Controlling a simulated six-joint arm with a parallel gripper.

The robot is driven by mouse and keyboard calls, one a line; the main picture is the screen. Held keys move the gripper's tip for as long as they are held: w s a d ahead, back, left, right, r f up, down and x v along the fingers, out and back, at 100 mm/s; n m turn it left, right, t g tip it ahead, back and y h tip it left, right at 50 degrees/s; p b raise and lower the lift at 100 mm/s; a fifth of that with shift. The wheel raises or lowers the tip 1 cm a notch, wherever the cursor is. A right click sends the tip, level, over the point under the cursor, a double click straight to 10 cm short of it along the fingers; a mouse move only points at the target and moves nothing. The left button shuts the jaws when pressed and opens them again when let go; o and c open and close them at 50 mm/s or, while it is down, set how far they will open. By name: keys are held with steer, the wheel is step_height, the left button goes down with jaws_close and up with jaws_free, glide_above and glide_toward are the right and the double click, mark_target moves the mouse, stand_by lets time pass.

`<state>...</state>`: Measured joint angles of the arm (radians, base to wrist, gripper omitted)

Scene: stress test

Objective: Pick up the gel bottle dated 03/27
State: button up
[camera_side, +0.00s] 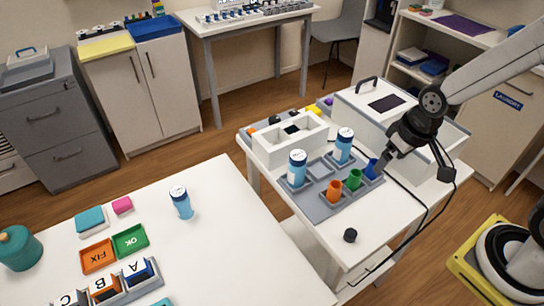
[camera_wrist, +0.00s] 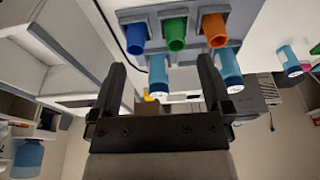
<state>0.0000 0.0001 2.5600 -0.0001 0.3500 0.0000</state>
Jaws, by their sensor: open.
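Three blue gel bottles with white labels show in the side view; no date is readable. One bottle (camera_side: 297,168) stands at the left of the grey tray (camera_side: 318,207), another bottle (camera_side: 343,146) stands at its back, and a third bottle (camera_side: 181,203) stands on the left table. In the wrist view, one bottle (camera_wrist: 158,73) appears between my fingers, a second bottle (camera_wrist: 231,68) by the right finger, and another (camera_wrist: 288,60) farther right. My gripper (camera_side: 386,156) is open and empty above the right side of the tray, near the blue cup (camera_side: 373,169), apart from the bottles.
A green cup (camera_side: 354,179) and an orange cup (camera_side: 334,190) stand in the tray's front row. A white open box (camera_side: 290,151) is behind the tray, and a large white case (camera_side: 425,124) with a handle is at right. A black knob (camera_side: 350,235) is near the front edge.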

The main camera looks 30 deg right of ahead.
steer(key=shift+r, duration=0.1)
step_height(320, 180, up, 5)
steer(key=m+t+y, duration=0.4)
steer(key=m+y, duration=0.8)
steer(key=m, duration=1.1)
glide_above(189, 200)
steer(key=s+d, duration=0.1)
steer(key=d, duration=0.2)
steer(key=shift+m, duration=0.5)
steer(key=f, duration=2.1)
steer(key=shift+a+f, duration=0.25)
steer(key=shift+a, duration=0.1)
steer(key=shift+w+a, duration=0.1)
steer(key=shift+x, duration=2.35)
steer(key=shift+f, duration=0.1)
